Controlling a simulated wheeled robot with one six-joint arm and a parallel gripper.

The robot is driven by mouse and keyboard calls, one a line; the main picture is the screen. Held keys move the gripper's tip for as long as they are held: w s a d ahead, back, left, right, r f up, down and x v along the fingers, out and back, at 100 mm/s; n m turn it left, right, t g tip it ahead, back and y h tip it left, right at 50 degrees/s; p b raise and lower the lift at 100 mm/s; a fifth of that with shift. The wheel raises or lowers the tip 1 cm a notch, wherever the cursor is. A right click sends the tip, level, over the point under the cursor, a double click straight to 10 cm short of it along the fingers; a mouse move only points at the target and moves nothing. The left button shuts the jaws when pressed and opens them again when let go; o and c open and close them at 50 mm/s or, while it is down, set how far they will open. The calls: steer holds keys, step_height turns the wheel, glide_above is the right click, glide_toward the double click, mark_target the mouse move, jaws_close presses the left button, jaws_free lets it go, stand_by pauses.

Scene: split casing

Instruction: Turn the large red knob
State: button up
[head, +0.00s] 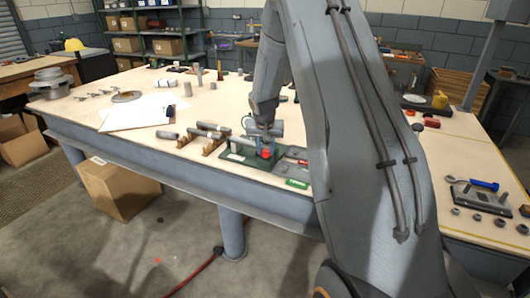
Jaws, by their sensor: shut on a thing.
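The large red knob (265,154) shows as a small red patch on a green-based casing (238,156) near the front edge of the table. My arm reaches down to it from above. My gripper (265,145) is at the knob and shut on it. The fingertips are small and partly merge with the casing's grey parts, so the exact grip is hard to make out. A grey cylinder part stands behind the gripper. My arm hides the area to the right of the casing.
Grey cylinders on wooden cradles (207,136) lie just left of the casing. A green-labelled piece (297,183) lies to its right. White papers (137,112) cover the table's left part. A grey plate with a blue-handled tool (482,184) is at far right. A cardboard box (117,188) stands on the floor.

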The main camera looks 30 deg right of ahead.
steer(key=b, duration=0.2)
steer(key=m+b, duration=0.1)
steer(key=b, duration=0.1)
steer(key=shift+w+a+f+h, duration=0.1)
steer(key=shift+f+h, duration=0.2)
steer(key=m+g+b, duration=0.1)
steer(key=m+b, duration=0.2)
steer(key=b, duration=0.2)
steer(key=shift+h+b, duration=0.4)
steer(key=m+b, duration=0.2)
steer(key=m+g+b, duration=0.1)
steer(key=m+b, duration=0.1)
steer(key=shift+w+a+r+h, duration=0.1)
steer(key=shift+r+h, duration=0.1)
steer(key=shift+h, duration=0.1)
steer(key=shift+g, duration=0.3)
steer(key=o, duration=1.1)
steer(key=shift+c, duration=0.2)
steer(key=shift+r, duration=0.1)
